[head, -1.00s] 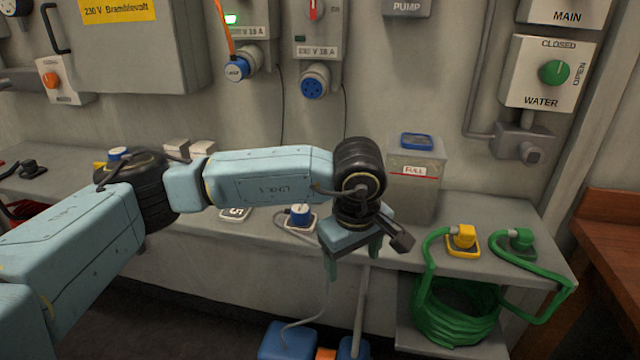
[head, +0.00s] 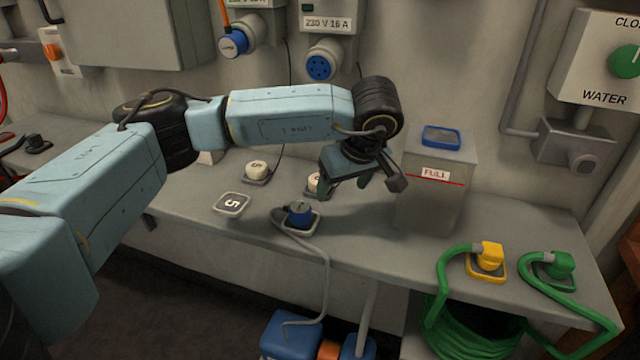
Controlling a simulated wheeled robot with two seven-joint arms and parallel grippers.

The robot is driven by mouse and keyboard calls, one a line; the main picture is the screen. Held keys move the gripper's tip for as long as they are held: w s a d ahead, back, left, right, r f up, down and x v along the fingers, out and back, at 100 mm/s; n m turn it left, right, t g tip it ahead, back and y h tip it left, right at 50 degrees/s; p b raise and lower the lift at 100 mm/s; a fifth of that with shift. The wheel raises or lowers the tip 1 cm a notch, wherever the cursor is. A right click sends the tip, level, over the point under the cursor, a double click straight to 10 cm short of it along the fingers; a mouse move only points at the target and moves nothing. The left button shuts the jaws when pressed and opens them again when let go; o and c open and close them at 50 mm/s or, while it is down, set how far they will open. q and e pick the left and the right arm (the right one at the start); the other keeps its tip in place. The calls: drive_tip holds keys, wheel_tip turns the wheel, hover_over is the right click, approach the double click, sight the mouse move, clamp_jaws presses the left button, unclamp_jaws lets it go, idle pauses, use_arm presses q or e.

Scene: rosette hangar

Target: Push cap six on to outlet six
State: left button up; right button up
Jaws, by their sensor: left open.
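My left gripper (head: 347,181) is open and empty, pointing down over the back of the bench, right of a white round cap (head: 314,182) that it partly hides. I cannot read that cap's number. A second white cap (head: 256,170) with a dark mark, seemingly a 5, sits on a small holder further left. A flat square plate (head: 232,204) marked 5 lies in front of it. On the wall, a blue round outlet (head: 320,66) under a 230 V 16 A label faces out uncovered. I cannot see a six on it. My right gripper is out of view.
A blue plug (head: 299,213) with a grey cable stands in front of the gripper. A grey box (head: 433,190) labelled FULL stands close on its right. Yellow (head: 489,257) and green (head: 560,265) hose ends sit at the bench's right.

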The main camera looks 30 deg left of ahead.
use_arm(q)
drive_tip(key=w+a, duration=0.1)
drive_tip(key=a, duration=0.1)
drive_tip(key=w+a, duration=0.2)
drive_tip(key=a, duration=0.1)
drive_tip(key=w+a+b, duration=0.1)
drive_tip(key=a, duration=0.1)
drive_tip(key=shift+w+a, duration=0.2)
drive_tip(key=shift+w, duration=0.15)
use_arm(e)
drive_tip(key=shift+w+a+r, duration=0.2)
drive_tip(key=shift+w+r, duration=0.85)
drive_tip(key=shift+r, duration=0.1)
use_arm(q)
drive_tip(key=shift+a+f, duration=0.1)
drive_tip(key=shift+f, duration=0.25)
drive_tip(key=b+x, duration=0.1)
drive_tip(key=x, duration=0.3)
drive_tip(key=shift+w+f, duration=0.1)
drive_tip(key=shift+f, duration=0.05)
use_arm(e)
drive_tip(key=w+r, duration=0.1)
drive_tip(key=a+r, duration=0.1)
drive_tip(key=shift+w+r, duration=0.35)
use_arm(q)
drive_tip(key=c, duration=1)
